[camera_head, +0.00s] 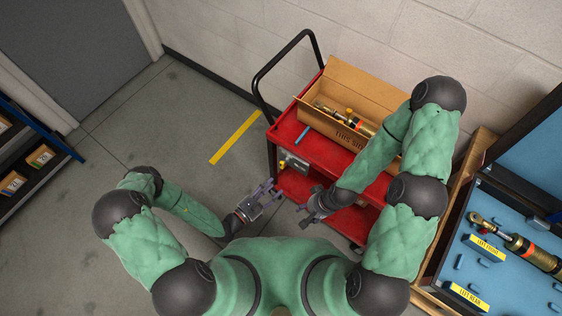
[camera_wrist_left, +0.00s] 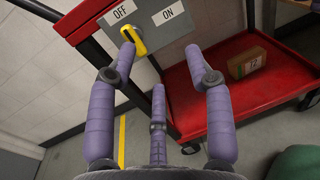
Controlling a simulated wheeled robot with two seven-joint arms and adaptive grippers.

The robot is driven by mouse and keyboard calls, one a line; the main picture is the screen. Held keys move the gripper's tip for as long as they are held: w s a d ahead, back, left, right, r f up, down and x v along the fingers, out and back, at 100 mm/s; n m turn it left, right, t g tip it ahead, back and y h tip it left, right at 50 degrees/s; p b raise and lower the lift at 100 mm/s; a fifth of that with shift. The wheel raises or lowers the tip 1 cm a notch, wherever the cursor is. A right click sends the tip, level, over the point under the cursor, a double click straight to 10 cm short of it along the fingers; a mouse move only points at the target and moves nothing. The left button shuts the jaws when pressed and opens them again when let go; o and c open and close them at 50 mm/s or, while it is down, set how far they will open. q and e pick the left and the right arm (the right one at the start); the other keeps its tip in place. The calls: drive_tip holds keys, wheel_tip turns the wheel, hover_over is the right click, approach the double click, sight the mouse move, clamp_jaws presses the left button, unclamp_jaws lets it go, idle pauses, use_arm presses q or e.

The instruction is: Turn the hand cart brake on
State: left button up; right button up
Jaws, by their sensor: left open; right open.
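The red hand cart (camera_head: 318,133) stands against the wall. A grey brake plate (camera_head: 294,161) is on its end, with OFF and ON labels in the left wrist view (camera_wrist_left: 150,22). The yellow brake lever (camera_wrist_left: 135,38) sits below the OFF label, left of the ON label (camera_wrist_left: 168,14). My left gripper (camera_head: 270,188) is open and empty in front of the plate; in the left wrist view its left fingertip overlaps or lies just beside the lever, contact unclear. My right gripper (camera_head: 303,214) is open and empty, lower and to the right, by the cart's lower shelf.
An open cardboard box (camera_head: 352,85) holding a shock absorber and a blue rod (camera_head: 302,134) lie on the cart's top. A smaller box (camera_wrist_left: 247,63) is on its lower shelf. A blue workbench (camera_head: 505,270) is at right, a rack (camera_head: 38,160) at left. Floor left of the cart is clear.

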sight(280, 166)
use_arm(q)
drive_tip(key=w+d, duration=0.1)
drive_tip(key=w, duration=0.2)
drive_tip(key=w+d+n+t+y, duration=0.1)
drive_tip(key=w, duration=0.3)
drive_tip(key=w+d+t+y+b, duration=0.1)
drive_tip(key=w+d, duration=0.1)
drive_tip(key=w, duration=0.1)
drive_tip(key=shift+w+n, duration=0.15)
drive_tip(key=shift+n, duration=0.15)
drive_tip(key=shift+a, duration=0.1)
drive_tip(key=c, duration=1)
